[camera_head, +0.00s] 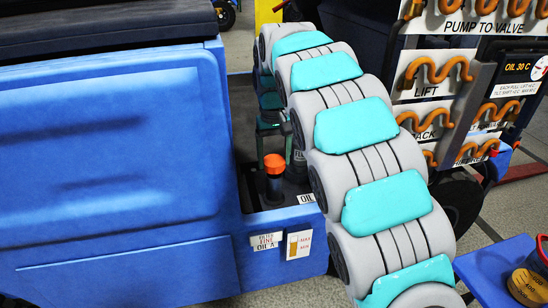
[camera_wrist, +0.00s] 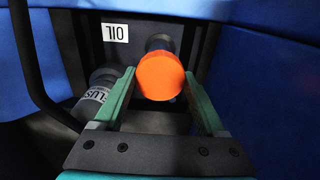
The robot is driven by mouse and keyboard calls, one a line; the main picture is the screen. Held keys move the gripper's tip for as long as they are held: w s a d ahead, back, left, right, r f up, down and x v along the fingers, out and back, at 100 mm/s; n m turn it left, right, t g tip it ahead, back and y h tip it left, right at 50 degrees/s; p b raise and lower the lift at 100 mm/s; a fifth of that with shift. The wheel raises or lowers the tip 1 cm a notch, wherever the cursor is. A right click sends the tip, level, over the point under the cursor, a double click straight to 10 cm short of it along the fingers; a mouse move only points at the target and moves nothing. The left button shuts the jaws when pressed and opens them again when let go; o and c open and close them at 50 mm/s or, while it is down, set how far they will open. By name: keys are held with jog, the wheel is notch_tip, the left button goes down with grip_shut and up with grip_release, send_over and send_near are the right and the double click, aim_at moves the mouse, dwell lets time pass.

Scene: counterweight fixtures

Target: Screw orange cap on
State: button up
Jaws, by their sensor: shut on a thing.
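The orange cap (camera_head: 274,163) is at the top of a dark upright filler neck (camera_head: 274,188) inside the blue machine's open bay. In the wrist view the cap (camera_wrist: 161,77) is between the two green fingers of my gripper (camera_wrist: 160,85), which is shut on it. The dark round neck (camera_wrist: 160,42) shows just behind the cap. Whether the cap is seated or threaded on the neck cannot be told. In the head view my gripper (camera_head: 270,125) reaches down into the bay, partly hidden by my arm.
A grey, lettered cylinder (camera_wrist: 95,97) stands close beside my left finger. An OIL plate (camera_wrist: 115,33) lies near the neck. Blue walls (camera_head: 120,170) bound the bay tightly. A panel with orange hooks (camera_head: 436,75) and a blue cart (camera_head: 490,270) stand at the right.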

aim_at(274, 160)
jog(key=shift+f+b, duration=0.55)
jog(key=shift+f, duration=1.4)
dwell(0.6)
jog(key=o, duration=1.3)
jog(key=shift+c, duration=0.2)
